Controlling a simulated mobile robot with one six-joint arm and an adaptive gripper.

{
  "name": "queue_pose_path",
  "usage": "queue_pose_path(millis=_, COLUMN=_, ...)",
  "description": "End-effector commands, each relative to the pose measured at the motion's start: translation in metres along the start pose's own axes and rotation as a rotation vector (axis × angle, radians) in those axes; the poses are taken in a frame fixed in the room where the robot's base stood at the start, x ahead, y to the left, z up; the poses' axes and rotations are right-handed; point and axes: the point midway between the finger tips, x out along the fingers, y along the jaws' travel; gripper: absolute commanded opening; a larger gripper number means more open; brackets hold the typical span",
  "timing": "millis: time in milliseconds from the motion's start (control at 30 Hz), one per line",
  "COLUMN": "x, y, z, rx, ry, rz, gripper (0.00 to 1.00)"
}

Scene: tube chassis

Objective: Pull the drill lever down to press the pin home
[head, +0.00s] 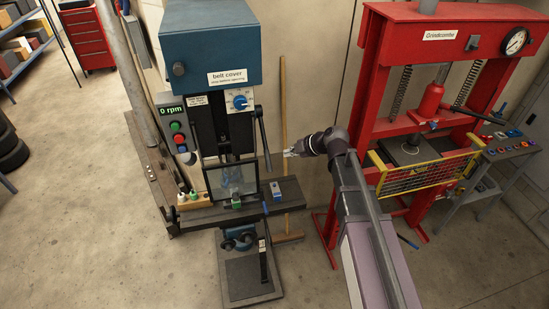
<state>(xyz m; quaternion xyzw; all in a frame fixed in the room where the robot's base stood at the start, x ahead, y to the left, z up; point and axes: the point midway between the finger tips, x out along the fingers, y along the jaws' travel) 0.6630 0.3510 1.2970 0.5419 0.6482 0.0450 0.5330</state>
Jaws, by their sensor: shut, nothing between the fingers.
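The drill press has a blue belt cover (212,42) at the top and a dark column below it. A dark drill lever (263,132) hangs at the press's right side, steeply angled. My gripper (288,153) is shut and empty, pointing left. In the picture it is just right of the lever's lower part, with a small gap; the depth between them is hard to tell. A framed clear guard (231,180) stands in front of the spindle area. The pin cannot be made out behind it.
A wooden broom (283,100) leans behind my gripper. A red hydraulic press (372,90) with a yellow mesh guard (425,174) stands close to my arm's right.

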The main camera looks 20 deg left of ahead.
Motion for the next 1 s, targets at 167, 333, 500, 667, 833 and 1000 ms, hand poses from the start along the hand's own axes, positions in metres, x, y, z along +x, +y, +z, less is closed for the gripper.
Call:
queue_pose_path(millis=167, x=0.005, y=-0.001, z=0.002, rx=0.002, ry=-0.001, rz=0.001, gripper=0.00)
queue_pose_path(millis=333, x=0.018, y=-0.001, z=0.003, rx=0.002, ry=-0.001, rz=0.001, gripper=0.00)
queue_pose_path(millis=500, x=0.035, y=-0.002, z=0.004, rx=0.001, ry=-0.001, rz=0.000, gripper=0.00)
queue_pose_path(millis=667, x=0.054, y=-0.002, z=0.004, rx=0.002, ry=-0.001, rz=0.001, gripper=0.00)
queue_pose_path(millis=833, x=0.074, y=-0.002, z=0.004, rx=0.002, ry=-0.001, rz=0.001, gripper=0.00)
queue_pose_path(millis=1000, x=0.093, y=-0.002, z=0.005, rx=0.003, ry=-0.001, rz=0.001, gripper=0.00)
